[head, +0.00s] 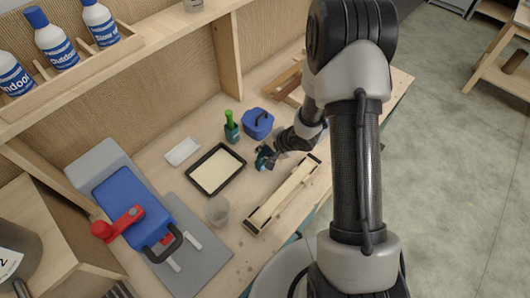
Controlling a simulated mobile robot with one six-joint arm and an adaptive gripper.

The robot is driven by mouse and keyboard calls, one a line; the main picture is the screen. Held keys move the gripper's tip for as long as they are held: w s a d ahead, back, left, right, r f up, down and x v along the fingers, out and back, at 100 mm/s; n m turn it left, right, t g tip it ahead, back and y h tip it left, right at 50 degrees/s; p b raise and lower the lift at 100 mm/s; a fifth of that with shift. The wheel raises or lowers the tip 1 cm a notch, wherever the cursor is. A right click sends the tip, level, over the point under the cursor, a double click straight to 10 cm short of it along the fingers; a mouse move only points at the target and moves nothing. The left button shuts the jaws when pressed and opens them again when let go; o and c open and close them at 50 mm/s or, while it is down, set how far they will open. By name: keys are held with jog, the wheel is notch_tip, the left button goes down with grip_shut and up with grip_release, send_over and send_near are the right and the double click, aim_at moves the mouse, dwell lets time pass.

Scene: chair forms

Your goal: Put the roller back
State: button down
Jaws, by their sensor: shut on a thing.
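My gripper (266,158) is low over the bench, between the black-rimmed tray and the long wooden piece. It is shut on a small dark thing, mostly hidden by the fingers, so I cannot tell whether it is the roller. No roller shows clearly elsewhere. The black-rimmed tray (216,170) with a cream inside lies just left of my gripper. A green-necked bottle (231,126) and a blue lidded tub (257,123) stand behind it.
A long wooden piece with dark ends (283,194) lies at the bench's front edge. A clear cup (217,210), a white dish (182,151) and a blue machine with a red handle (135,206) are to the left. White bottles (55,44) stand on the shelf above.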

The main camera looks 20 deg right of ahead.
jog(key=shift+r, duration=0.1)
jog(key=shift+f, duration=0.2)
jog(key=c, duration=1.6)
grip_release()
